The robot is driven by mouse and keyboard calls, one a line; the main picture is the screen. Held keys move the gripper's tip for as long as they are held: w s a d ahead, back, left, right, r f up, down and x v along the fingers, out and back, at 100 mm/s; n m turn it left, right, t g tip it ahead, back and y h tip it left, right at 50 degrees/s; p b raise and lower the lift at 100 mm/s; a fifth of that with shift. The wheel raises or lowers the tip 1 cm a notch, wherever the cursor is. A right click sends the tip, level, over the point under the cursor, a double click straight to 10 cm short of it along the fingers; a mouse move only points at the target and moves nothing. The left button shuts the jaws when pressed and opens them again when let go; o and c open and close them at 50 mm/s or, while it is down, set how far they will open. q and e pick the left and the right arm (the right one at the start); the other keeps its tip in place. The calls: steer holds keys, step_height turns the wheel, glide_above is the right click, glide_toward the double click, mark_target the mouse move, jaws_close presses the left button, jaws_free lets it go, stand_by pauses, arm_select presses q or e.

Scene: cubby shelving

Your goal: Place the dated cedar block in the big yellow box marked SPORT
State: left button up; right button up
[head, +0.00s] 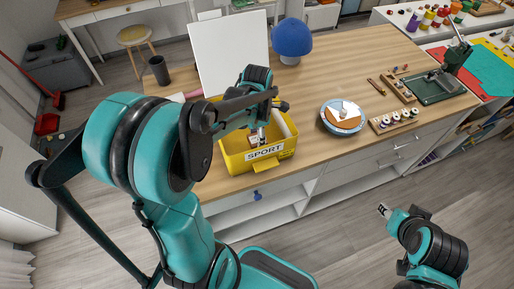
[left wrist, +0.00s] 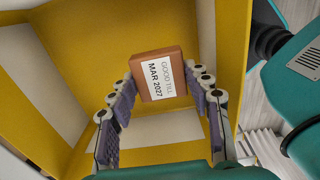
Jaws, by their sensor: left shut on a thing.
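The yellow box marked SPORT (head: 234,164) stands on the wooden counter near its front edge. My left gripper (head: 259,136) reaches down into its opening. In the left wrist view my left gripper (left wrist: 160,88) is shut on the cedar block (left wrist: 155,60), a reddish-brown block with a white label reading GOOD TILL MAR 2027. The box's yellow walls (left wrist: 85,75) surround the block in that view. Whether the block touches the box floor I cannot tell. My right gripper (head: 384,210) is low at the right, away from the counter; its opening is too small to judge.
A white panel (head: 230,52) and a blue dome lamp (head: 292,40) stand behind the box. A bowl (head: 342,117) and wooden trays (head: 397,118) lie to its right. A dark cup (head: 159,70) stands at the left. Bare counter lies between lamp and trays.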

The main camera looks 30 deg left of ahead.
arm_select(q)
steer(key=shift+f+b, duration=0.8)
steer(key=shift+f, duration=1.95)
steer(key=shift+s, duration=0.1)
steer(key=shift+f, duration=0.1)
steer(key=o, duration=1)
